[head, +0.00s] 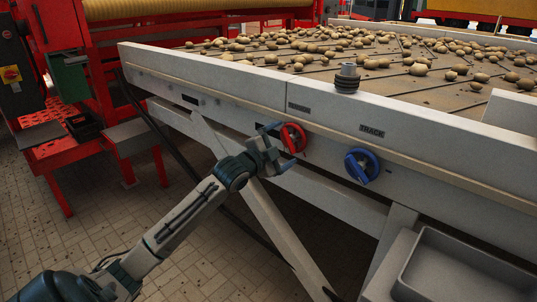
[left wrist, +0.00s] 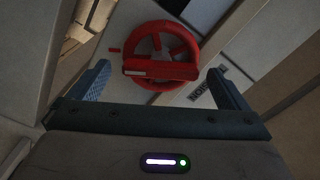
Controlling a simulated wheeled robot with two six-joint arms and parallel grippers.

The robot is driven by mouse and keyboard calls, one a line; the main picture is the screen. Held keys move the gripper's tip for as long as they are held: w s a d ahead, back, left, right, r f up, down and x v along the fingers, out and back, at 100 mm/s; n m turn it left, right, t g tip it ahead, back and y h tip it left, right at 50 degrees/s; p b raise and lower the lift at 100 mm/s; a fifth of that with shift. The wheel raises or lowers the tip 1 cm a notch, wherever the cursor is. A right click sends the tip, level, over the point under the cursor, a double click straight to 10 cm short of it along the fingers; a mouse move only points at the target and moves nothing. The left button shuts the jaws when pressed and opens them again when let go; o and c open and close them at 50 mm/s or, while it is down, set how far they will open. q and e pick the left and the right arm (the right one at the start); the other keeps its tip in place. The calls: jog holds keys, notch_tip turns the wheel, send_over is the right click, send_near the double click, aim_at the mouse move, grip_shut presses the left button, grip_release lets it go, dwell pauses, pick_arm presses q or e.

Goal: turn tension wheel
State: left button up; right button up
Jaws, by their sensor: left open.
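The red tension wheel (head: 293,138) is mounted on the side panel of the conveyor table, with a dark label above it. In the left wrist view the wheel (left wrist: 162,55) shows its round rim, spokes and a crossbar handle, with a partly visible label beside it. My left gripper (head: 279,146) is open just in front of the wheel. In the left wrist view its two fingers (left wrist: 159,72) stand apart, one to each side of the wheel's near part. I cannot tell whether they touch it. My right gripper is not in view.
A blue wheel (head: 362,165) sits right of the red one, near the label TRACK. A grey tray (head: 470,262) is at lower right. Red machinery (head: 50,150) stands at left.

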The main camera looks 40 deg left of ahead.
pick_arm(q)
jog(key=s+b, duration=0.1)
jog(key=s, duration=0.7)
jog(key=shift+a, duration=0.35)
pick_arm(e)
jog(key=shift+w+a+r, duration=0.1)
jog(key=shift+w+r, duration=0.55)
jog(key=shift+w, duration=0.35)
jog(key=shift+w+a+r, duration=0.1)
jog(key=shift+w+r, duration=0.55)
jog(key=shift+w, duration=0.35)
